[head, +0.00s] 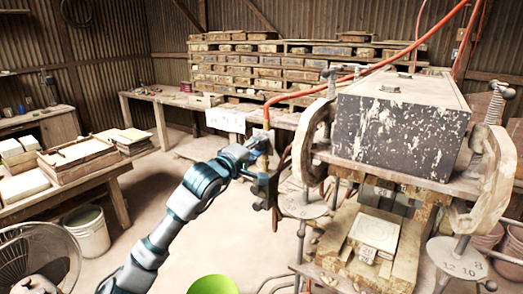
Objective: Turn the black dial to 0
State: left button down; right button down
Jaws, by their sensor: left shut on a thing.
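My left arm reaches in from the bottom left. Its gripper (268,190) is at the left side of the tile press, just below where the orange hose (268,112) comes down. The gripper is shut on a dark thing there that looks like the black dial. The gripper hides most of it, and I cannot read its face, numbers or setting. The press has a big dark, paint-spattered block (400,130) on top. Two pale round plates, a left one (305,205) and a right one (458,262), carry marks; the right one shows numbers. My right gripper is not in view.
A worktable (60,205) with trays and tiles stands at the left, with a white bucket (88,235) and a fan (35,262) near it. Stacked wooden shelving (265,70) fills the back. The floor between the table and my arm is mostly clear.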

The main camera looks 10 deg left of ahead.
pick_arm(q)
jog(key=n, duration=0.3)
jog(key=n+b, duration=0.1)
jog(key=shift+a+f+n, duration=0.15)
jog(key=shift+f+n, duration=0.1)
jog(key=shift+n, duration=0.15)
jog(key=n, duration=0.5)
jog(key=shift+f+y, duration=0.15)
jog(key=shift+y, duration=0.15)
jog(key=shift+n+b, duration=0.3)
jog(key=shift+n, duration=0.6)
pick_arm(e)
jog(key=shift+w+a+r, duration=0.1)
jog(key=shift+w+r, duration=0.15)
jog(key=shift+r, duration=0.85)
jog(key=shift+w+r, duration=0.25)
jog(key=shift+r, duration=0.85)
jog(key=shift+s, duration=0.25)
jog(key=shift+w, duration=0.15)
pick_arm(q)
jog(key=c, duration=1)
grip_release()
jog(key=shift+o, duration=1)
jog(key=shift+a, duration=0.15)
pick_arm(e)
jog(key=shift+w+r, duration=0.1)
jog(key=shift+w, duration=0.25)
